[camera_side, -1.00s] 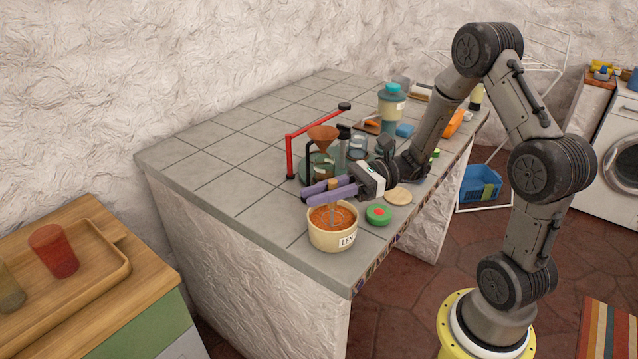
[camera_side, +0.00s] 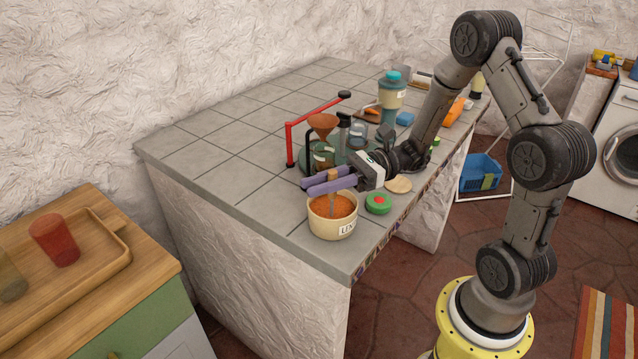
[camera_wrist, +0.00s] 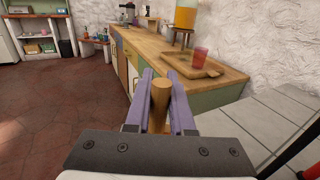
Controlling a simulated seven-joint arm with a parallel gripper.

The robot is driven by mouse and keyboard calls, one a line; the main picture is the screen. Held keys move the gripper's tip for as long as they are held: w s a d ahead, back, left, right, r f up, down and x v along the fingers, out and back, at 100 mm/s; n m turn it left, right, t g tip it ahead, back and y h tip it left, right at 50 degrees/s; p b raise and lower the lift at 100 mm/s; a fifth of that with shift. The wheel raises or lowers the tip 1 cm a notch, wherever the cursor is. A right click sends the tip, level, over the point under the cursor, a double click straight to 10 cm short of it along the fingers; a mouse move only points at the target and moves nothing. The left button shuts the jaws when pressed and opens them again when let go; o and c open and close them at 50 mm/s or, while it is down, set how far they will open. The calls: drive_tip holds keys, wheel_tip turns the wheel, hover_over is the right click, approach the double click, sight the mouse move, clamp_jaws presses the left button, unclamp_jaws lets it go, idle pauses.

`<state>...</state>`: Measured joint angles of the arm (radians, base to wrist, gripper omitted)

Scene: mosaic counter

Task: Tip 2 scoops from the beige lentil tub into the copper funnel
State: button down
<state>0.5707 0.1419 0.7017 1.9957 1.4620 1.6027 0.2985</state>
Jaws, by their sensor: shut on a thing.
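The beige lentil tub (camera_side: 331,221) stands near the counter's front corner, filled with orange lentils (camera_side: 334,207) and bearing a partly readable label. My gripper (camera_side: 330,181), with purple fingers, is above the tub's back rim. It is shut on the scoop's wooden handle (camera_wrist: 160,100), which stands upright between the fingers in the wrist view. The scoop's lower part is over or in the tub; I cannot tell whether it touches the lentils. The copper funnel (camera_side: 322,123) sits up on a stand behind my gripper, with a glass vessel beneath it.
A red bar frame (camera_side: 290,146) stands left of the funnel. A teal-topped container (camera_side: 392,94) stands further back. The counter's left part is clear.

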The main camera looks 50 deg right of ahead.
drive_tip(key=shift+r, duration=0.1)
wheel_tip(320, 180, up, 7)
idle(0.8)
wheel_tip(320, 180, up, 14)
drive_tip(key=w+d, duration=1.4)
drive_tip(key=f, duration=0.2)
drive_tip(key=d+f, duration=0.1)
drive_tip(key=f, duration=0.2)
drive_tip(key=shift+w+f, duration=0.1)
drive_tip(key=shift+f, duration=0.2)
